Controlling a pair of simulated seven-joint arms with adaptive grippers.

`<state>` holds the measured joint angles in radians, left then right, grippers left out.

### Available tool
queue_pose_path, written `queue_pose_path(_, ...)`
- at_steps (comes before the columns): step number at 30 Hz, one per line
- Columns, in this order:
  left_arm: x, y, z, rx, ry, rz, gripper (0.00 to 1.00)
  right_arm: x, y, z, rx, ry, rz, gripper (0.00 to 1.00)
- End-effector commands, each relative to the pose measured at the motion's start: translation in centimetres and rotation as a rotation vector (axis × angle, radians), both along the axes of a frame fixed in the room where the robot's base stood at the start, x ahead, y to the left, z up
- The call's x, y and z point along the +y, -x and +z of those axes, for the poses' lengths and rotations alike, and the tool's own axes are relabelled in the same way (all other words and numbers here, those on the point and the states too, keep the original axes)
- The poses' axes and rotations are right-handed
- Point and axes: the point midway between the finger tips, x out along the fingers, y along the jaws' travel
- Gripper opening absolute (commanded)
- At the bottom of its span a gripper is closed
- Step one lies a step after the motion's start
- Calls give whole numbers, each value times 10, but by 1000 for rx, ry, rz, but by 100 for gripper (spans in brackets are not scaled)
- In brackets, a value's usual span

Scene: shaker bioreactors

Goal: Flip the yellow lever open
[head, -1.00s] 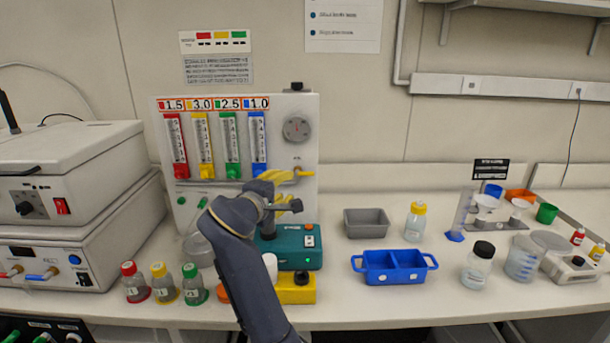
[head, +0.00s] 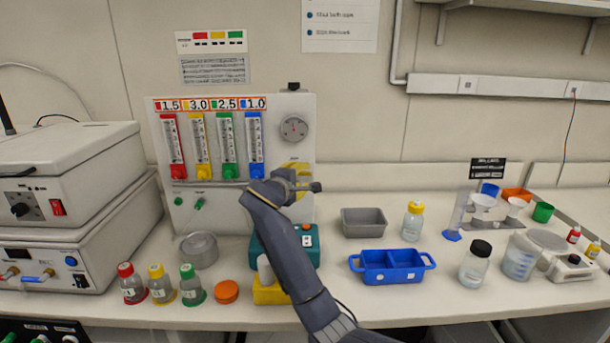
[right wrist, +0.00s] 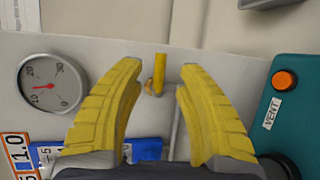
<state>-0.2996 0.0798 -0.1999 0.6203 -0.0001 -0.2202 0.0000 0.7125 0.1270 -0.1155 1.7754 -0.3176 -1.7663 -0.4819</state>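The yellow lever (right wrist: 160,68) is a short upright bar on a small brass fitting, seen in the right wrist view at the panel face. The open yellow fingers of my right gripper (right wrist: 159,75) stand on either side of it, with a gap on both sides, and do not appear to touch it. In the head view my right gripper (head: 299,176) is at the right part of the white flow-meter panel (head: 290,105), below the round gauge (head: 293,128). It hides the lever there. My left gripper is not in view.
Four coloured flow meters (head: 228,145) line the panel left of my gripper. A teal device (head: 306,240) with an orange button stands below, partly behind my right arm. Capped bottles (head: 162,284) stand at front left, and a blue tray (head: 392,266) lies to the right.

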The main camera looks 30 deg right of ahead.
Motion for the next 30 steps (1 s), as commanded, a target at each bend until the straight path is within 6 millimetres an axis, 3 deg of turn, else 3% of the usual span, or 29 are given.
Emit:
queue_pose_path(9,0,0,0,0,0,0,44,-24,-17,-5,0,1,-1,35)
queue_pose_path(23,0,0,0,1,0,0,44,-28,-20,-6,-1,-1,0,38)
queue_pose_path(30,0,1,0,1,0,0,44,-28,-20,-6,-1,-1,0,10)
